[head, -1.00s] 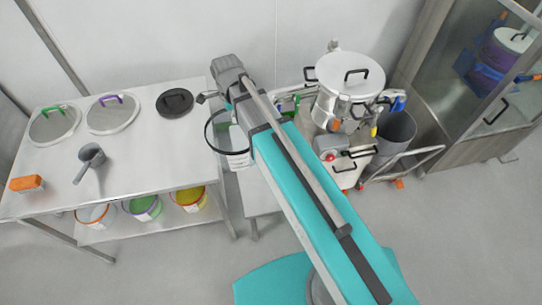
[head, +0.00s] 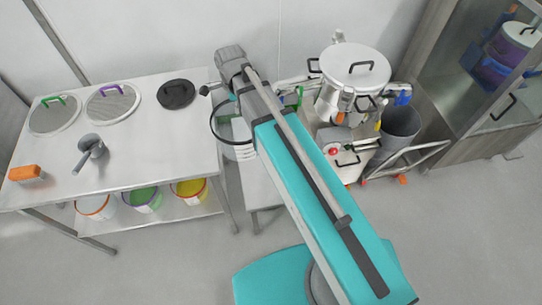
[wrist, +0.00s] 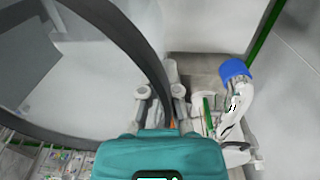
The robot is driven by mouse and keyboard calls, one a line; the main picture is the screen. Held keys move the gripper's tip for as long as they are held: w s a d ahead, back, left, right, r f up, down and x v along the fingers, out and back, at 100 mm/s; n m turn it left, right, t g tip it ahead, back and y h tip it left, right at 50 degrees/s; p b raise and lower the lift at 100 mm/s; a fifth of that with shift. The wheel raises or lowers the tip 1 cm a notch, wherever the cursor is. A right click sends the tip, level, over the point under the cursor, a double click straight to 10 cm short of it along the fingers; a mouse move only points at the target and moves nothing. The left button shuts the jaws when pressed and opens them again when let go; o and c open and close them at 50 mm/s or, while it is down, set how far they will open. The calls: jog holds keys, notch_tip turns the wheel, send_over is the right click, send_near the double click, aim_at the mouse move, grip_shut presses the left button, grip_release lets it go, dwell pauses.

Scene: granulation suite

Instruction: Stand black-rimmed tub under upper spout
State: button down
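The black-rimmed tub (head: 240,152) hangs at the end of my arm in the head view, beside the worktable's right edge. Its open dark rim (wrist: 128,40) sweeps across the left of the wrist view, with its clear-looking inside beyond. My gripper (wrist: 162,100) meets the rim there, with grey fingers on both sides, and appears shut on it. The arm hides much of the grip in the head view. The machine with a white lidded vessel (head: 353,68) stands to the right. A blue-capped pipe (wrist: 234,90) shows right of the rim; I cannot tell which outlet is the upper spout.
The steel table (head: 130,170) at left holds several lids, a scoop (head: 90,147) and an orange block (head: 26,173). Several coloured tubs stand on its lower shelf. A grey bin (head: 400,130) on a cart and a glass cabinet (head: 480,120) stand right. Floor in front is clear.

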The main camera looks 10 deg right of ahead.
jog(key=w+d+f+n+b, duration=0.2)
jog(key=f+n+b, duration=0.3)
jog(key=f+b, duration=0.5)
jog(key=w+d+f+n+b, duration=0.2)
jog(key=f+n+b, duration=0.4)
jog(key=f+b, duration=0.4)
jog(key=w+d+f+n+b, duration=0.3)
jog(key=f+n+b, duration=0.3)
jog(key=f+b, duration=0.4)
jog(key=shift+d+f+h+b, duration=0.35)
jog(key=shift+f+h+b, duration=0.05)
jog(key=shift+f, duration=0.45)
jog(key=w+d+f+b, duration=0.1)
jog(key=w+f+b, duration=0.8)
jog(key=w, duration=0.4)
jog(key=shift+d, duration=0.3)
